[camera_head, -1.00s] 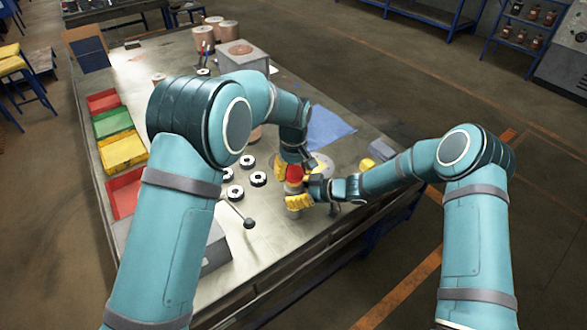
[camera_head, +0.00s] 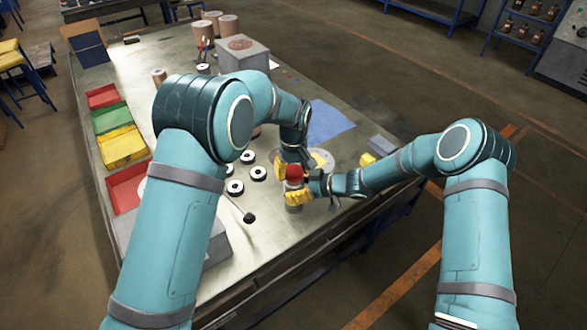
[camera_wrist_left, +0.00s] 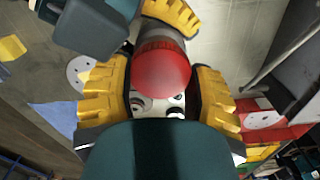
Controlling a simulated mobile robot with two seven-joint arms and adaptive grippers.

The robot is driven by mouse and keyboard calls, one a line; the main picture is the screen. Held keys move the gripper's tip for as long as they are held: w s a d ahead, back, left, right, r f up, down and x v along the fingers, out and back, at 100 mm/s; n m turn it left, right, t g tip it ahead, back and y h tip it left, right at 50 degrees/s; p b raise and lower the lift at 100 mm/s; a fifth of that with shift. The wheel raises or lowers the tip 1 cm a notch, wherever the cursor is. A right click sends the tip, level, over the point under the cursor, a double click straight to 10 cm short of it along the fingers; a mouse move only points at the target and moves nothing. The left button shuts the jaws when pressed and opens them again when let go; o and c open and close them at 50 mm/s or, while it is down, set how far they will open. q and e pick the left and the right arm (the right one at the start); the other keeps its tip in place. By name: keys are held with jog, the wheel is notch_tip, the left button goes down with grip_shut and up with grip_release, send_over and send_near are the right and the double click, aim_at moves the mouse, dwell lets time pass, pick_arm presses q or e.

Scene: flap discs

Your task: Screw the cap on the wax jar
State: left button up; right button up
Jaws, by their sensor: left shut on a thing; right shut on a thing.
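The red cap (camera_head: 294,172) sits at the top of the grey wax jar (camera_head: 294,207), near the front right of the workbench; whether its thread is engaged cannot be told. My left gripper (camera_head: 285,168) is shut on the cap. In the left wrist view the cap (camera_wrist_left: 161,70) lies between its yellow fingers (camera_wrist_left: 160,98), with the grey jar body (camera_wrist_left: 172,38) behind it. My right gripper (camera_head: 299,197) comes from the right and is shut on the jar below the cap. Its fingers hide part of the jar.
Several black-and-white discs (camera_head: 235,187) lie left of the jar. A lever with a black knob (camera_head: 249,218) stands in front of them. Red, green and yellow bins (camera_head: 122,147) line the left edge. A blue cloth (camera_head: 329,122) and a round grey plate (camera_head: 322,158) lie behind the jar.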

pick_arm(q)
jog(key=shift+s+f, duration=0.1)
jog(key=shift+f, duration=0.55)
pick_arm(e)
jog(key=shift+r, duration=0.1)
pick_arm(q)
jog(key=o, duration=0.3)
pick_arm(e)
grip_shut()
pick_arm(q)
jog(key=o, duration=0.4)
jog(key=shift+d, duration=0.1)
pick_arm(e)
jog(key=shift+a, duration=0.1)
pick_arm(q)
jog(key=shift+d+r, duration=0.1)
jog(key=shift+r, duration=0.25)
notch_tip(320, 180, up, 3)
jog(key=shift+d+r, duration=0.1)
jog(key=shift+d, duration=0.05)
jog(key=shift+r, duration=0.5)
